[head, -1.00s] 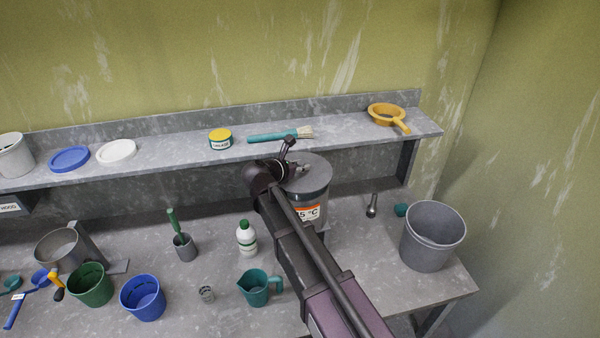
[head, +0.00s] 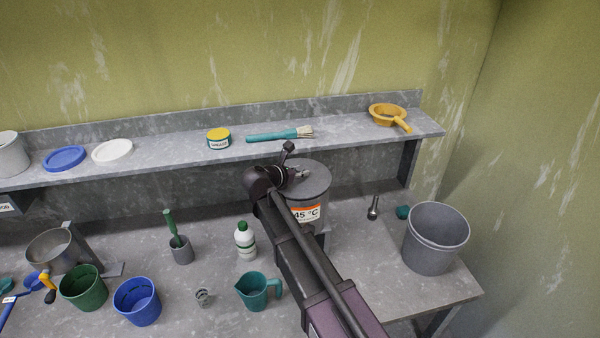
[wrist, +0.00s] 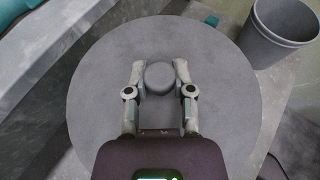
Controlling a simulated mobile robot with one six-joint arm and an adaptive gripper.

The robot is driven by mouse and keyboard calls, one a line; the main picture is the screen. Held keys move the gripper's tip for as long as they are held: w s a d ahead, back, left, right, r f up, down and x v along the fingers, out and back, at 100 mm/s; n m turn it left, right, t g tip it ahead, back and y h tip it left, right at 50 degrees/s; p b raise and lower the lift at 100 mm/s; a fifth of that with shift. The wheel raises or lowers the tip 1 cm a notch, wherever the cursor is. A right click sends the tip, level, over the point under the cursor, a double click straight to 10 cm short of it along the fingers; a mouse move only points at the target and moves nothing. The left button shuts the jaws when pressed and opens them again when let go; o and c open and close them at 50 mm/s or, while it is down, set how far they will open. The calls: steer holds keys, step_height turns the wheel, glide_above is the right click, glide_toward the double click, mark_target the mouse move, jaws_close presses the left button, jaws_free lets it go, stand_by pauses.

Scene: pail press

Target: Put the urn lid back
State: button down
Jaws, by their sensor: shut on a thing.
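The urn (head: 307,212) is a grey cylinder with a "45 °C" label, standing at the back of the bench below the shelf. Its round grey lid (head: 315,180) is at the urn's top; my arm hides part of it, and I cannot tell whether it is fully seated. In the wrist view the lid (wrist: 215,105) fills the middle as a flat disc with a round knob (wrist: 160,77). My gripper (wrist: 160,72) is shut on the knob, one finger on each side. In the head view my gripper (head: 298,175) is over the lid, partly hidden by my arm.
A grey bucket (head: 436,240) stands right of the urn. A white bottle (head: 245,243) and a teal jug (head: 257,291) stand left of my arm. The shelf (head: 350,137) behind holds a brush, a yellow-lidded tin and an orange strainer. Green and blue pails stand further left.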

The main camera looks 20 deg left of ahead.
steer(key=shift+f+b, duration=0.45)
steer(key=shift+c, duration=2.4)
jaws_free()
steer(key=shift+r, duration=0.15)
steer(key=shift+r+p, duration=0.4)
steer(key=shift+p, duration=0.15)
steer(key=p+v, duration=0.4)
steer(key=v, duration=0.8)
